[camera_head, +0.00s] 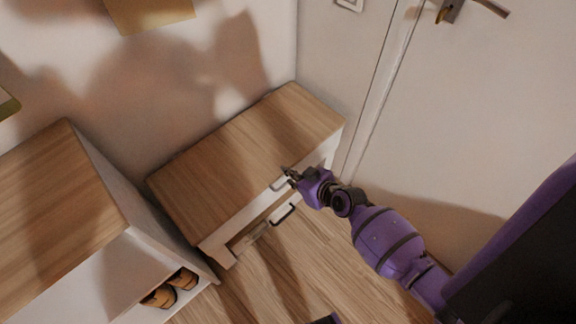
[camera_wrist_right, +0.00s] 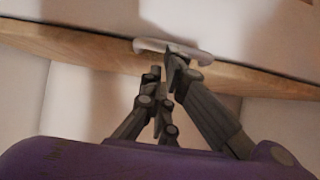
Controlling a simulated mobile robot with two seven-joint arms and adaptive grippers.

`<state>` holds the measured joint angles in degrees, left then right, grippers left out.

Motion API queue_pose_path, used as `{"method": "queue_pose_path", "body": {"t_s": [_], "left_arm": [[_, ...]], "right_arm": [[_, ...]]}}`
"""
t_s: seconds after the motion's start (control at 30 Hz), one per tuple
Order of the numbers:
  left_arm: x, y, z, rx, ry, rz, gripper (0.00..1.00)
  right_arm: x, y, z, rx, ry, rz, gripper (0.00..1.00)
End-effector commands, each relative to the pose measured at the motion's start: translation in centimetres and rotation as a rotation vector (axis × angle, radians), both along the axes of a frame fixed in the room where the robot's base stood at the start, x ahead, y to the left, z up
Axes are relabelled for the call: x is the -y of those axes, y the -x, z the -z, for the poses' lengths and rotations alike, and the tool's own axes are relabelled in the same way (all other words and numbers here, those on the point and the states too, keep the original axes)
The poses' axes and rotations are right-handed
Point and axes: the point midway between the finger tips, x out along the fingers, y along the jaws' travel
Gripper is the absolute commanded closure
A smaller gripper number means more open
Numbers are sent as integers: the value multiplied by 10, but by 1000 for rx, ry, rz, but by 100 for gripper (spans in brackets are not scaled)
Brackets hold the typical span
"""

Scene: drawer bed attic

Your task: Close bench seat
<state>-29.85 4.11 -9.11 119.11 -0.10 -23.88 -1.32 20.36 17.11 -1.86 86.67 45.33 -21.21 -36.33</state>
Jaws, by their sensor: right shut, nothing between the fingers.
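The bench (camera_head: 240,150) stands against the wall, with a wooden seat on a white body. The seat looks level or nearly so; I cannot tell whether a small gap remains under it. A light handle (camera_head: 278,185) sits at the seat's front edge, and it also shows in the right wrist view (camera_wrist_right: 205,57). My right gripper (camera_head: 287,172) is at this front edge, beside the handle. Its fingers (camera_wrist_right: 166,68) are together, with nothing between them; contact with the handle is unclear. My left gripper is not in view.
A second, dark handle (camera_head: 283,214) is on the bench front, lower down. A white cabinet with a wooden top (camera_head: 60,205) stands to the left, with brown shoes (camera_head: 170,289) inside. A door (camera_head: 470,110) is at the right. Wooden floor (camera_head: 300,260) lies in front.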

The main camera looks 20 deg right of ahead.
Motion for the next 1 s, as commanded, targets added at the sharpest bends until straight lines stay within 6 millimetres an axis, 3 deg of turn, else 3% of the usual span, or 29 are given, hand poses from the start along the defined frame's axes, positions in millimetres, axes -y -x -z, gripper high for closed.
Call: {"method": "queue_pose_path", "body": {"t_s": [0.2,0.53,0.67,0.83,0.9,1.0], "left_arm": [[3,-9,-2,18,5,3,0],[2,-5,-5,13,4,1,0],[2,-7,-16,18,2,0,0],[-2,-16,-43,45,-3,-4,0],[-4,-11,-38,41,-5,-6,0],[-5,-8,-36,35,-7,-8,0]], "right_arm": [[0,-1,2,4,-1,1,100],[0,-3,-4,6,-1,0,100],[-2,-7,-19,8,-1,0,100],[-3,-16,-51,13,0,2,100],[5,8,-48,4,2,3,100],[12,29,-57,2,3,1,100]]}}
